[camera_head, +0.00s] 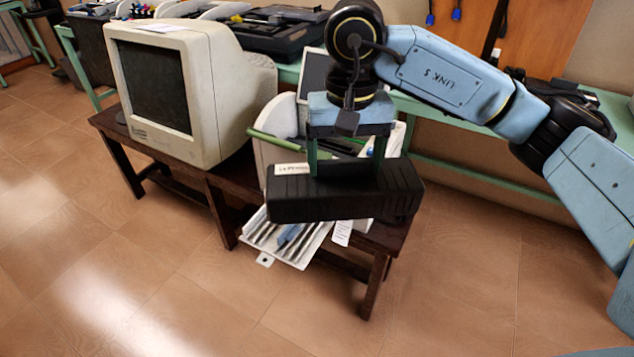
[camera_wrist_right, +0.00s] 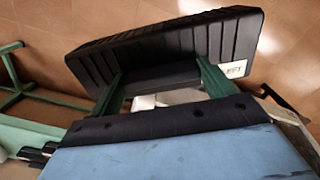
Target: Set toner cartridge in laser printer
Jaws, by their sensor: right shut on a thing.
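A long black toner cartridge (camera_head: 345,196) with a white label hangs level in my right gripper (camera_head: 346,160), whose two green fingers are closed on it. The right wrist view also shows the cartridge (camera_wrist_right: 165,50) between the fingers of the gripper (camera_wrist_right: 158,85). The laser printer (camera_head: 272,150) is white and stands on the dark bench behind the cartridge. Its front tray (camera_head: 300,250) hangs down open. The cartridge and gripper are in front of the printer in the head view and hide much of its middle. My left gripper is not in view.
A beige CRT monitor (camera_head: 165,85) stands on the dark wooden bench (camera_head: 225,190) left of the printer. A green table (camera_head: 440,112) with other devices runs behind. The tiled floor (camera_head: 170,280) in front and to the right is clear.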

